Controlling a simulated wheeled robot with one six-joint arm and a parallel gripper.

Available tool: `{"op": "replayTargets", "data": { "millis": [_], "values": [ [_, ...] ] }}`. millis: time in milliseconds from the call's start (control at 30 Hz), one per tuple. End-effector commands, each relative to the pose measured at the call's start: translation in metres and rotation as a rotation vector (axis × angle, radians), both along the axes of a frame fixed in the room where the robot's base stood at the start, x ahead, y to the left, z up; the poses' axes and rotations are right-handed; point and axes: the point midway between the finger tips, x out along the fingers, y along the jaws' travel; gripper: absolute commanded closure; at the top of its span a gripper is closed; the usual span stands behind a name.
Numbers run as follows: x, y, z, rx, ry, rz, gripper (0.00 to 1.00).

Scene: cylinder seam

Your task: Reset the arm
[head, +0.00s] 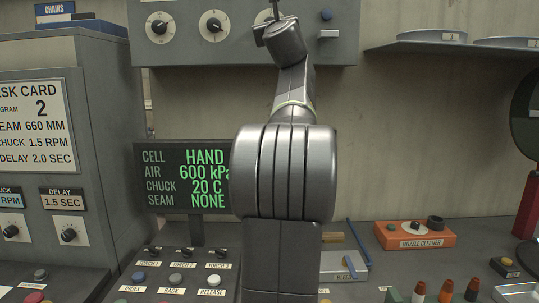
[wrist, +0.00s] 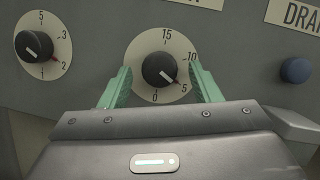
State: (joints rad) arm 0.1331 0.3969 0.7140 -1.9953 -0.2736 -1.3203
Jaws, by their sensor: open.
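My gripper (wrist: 162,85) is open in the wrist view. Its two green fingers stand left and right of a dark round knob (wrist: 158,70) on a white dial marked 0 to 15. The knob's white mark points down and right, near the 5. I cannot tell whether the fingers touch the dial. Nothing is held. In the head view my arm (head: 286,170) rises in front of the grey upper panel (head: 180,55), with its end at the panel's face. The fingers are mostly hidden there.
Left of the gripper are more dials (head: 213,23); right is a blue button (wrist: 297,70). A screen (head: 185,175) reads HAND, 600 kPa, 20 C, NONE. A shelf (head: 450,47) juts out at right.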

Motion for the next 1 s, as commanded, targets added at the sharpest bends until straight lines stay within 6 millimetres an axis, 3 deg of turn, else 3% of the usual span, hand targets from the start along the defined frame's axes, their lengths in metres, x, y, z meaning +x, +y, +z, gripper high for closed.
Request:
{"op": "replayTargets", "data": {
  "millis": [267,433,1000],
  "values": [
    [-0.001,0.0,-0.001,0.0,0.0,0.0,0.43],
    [-0.013,-0.002,-0.007,-0.001,0.0,0.0,0.43],
    [-0.101,-0.013,-0.037,-0.001,-0.002,-0.001,0.43]
  ]
}}
